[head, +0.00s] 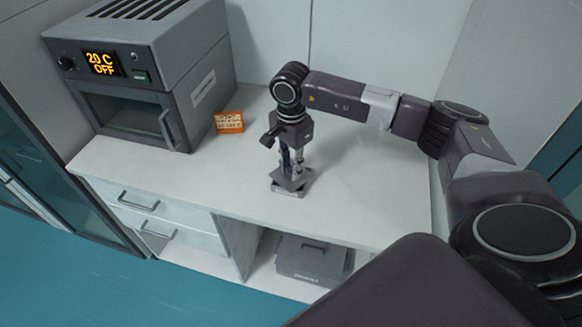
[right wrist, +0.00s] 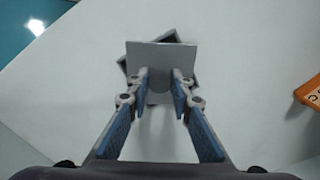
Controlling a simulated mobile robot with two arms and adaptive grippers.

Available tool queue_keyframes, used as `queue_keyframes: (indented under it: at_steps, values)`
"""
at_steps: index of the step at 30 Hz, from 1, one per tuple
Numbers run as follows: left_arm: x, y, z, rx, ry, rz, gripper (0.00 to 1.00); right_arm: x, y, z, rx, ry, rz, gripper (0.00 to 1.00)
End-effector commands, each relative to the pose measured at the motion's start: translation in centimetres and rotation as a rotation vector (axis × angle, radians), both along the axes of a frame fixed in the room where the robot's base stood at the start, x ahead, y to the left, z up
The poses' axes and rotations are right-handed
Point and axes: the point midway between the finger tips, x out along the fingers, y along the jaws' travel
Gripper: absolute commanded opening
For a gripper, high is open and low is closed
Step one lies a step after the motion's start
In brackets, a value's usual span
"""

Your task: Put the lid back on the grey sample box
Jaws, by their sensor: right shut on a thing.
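My right gripper (head: 291,172) points down over the counter, and its two fingers show in the right wrist view (right wrist: 160,78). It is shut on the grey square lid (right wrist: 150,54), seemingly by a part in the lid's middle. The lid also shows in the head view (head: 287,182). The small grey sample box (head: 291,193) is on the counter directly below the lid. In the right wrist view, darker corners of the box (right wrist: 188,62) stick out from under the lid, turned relative to it. The box's inside is mostly hidden. I cannot tell whether lid and box touch. My left gripper is not in view.
A grey oven-like device (head: 150,65) reading "20 C OFF" stands at the counter's left. An orange sign (head: 229,122) stands beside it. A larger grey lidded box (head: 312,260) sits on the shelf below. The counter (head: 370,190) right of the gripper is clear.

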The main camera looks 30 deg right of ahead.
Motion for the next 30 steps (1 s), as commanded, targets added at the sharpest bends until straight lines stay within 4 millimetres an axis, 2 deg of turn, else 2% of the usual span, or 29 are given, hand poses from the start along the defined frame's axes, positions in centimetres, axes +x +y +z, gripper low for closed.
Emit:
queue_keyframes:
  at_steps: [4,5,9,16,21,30]
  values:
    - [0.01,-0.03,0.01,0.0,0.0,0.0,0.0,0.01,-0.01,0.03,0.0,0.0,0.0,0.0]
    - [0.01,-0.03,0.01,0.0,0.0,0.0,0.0,0.02,-0.01,0.03,0.0,-0.001,0.0,0.23]
    - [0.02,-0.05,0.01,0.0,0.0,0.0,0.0,0.01,-0.01,0.03,0.0,0.0,0.0,0.39]
    - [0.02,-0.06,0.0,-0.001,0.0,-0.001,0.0,0.0,0.0,0.0,0.0,0.0,0.0,0.42]
    - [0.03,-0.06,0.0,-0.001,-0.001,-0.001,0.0,0.0,0.0,0.0,0.0,0.0,0.0,0.58]
    - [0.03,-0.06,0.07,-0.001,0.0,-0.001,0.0,0.01,0.01,0.12,0.0,0.0,0.0,0.58]
